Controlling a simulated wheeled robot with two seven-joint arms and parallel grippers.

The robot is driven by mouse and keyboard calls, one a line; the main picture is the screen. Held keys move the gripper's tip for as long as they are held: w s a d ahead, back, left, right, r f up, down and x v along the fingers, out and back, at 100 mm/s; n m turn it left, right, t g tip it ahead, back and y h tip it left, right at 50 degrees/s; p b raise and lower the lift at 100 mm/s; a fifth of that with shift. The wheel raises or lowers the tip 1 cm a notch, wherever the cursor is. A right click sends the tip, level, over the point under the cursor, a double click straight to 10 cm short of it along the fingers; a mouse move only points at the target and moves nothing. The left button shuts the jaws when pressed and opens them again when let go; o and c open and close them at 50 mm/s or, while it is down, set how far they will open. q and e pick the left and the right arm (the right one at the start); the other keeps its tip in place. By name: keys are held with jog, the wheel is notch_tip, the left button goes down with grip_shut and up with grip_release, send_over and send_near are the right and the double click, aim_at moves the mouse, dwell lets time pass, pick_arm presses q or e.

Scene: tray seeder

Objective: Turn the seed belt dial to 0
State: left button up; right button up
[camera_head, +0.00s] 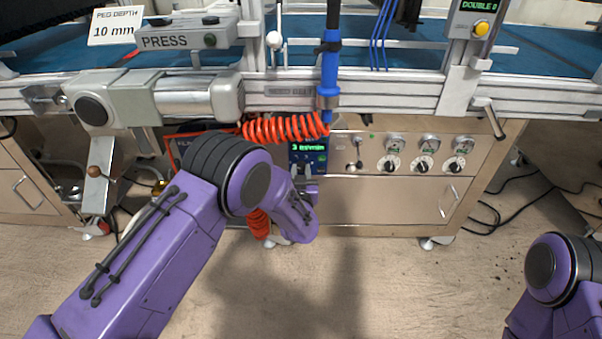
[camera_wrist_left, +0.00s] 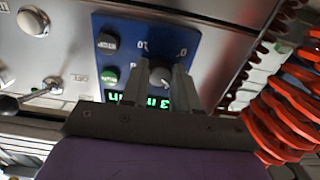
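The seed belt dial (camera_wrist_left: 160,73) is a small grey knob on a blue panel (camera_wrist_left: 112,24), seen close up in the left wrist view. A green display (camera_wrist_left: 152,101) on that panel appears upside down there; in the head view it seems to read 3 m/min (camera_head: 309,147). My left gripper (camera_wrist_left: 160,78) is open, one finger on each side of the dial. Whether the fingers touch it is unclear. In the head view the left gripper (camera_head: 305,178) is at the panel, partly behind my purple wrist, and the dial is hidden. My right gripper is out of view.
A red coiled hose (camera_head: 285,128) hangs from a blue pipe (camera_head: 330,70) close to the panel; its coils are near the gripper (camera_wrist_left: 285,115). Several black-and-white dials (camera_head: 424,165) sit to the right on the cabinet.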

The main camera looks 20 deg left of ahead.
pick_arm(q)
grip_shut()
jog(key=shift+n, duration=0.3)
jog(key=n+p, duration=0.1)
jog(key=n, duration=0.1)
jog(key=shift+n, duration=0.4)
jog(key=n, duration=0.8)
jog(key=shift+p, duration=0.3)
jog(key=shift+d+n, duration=0.1)
jog(key=shift+n, duration=2.2)
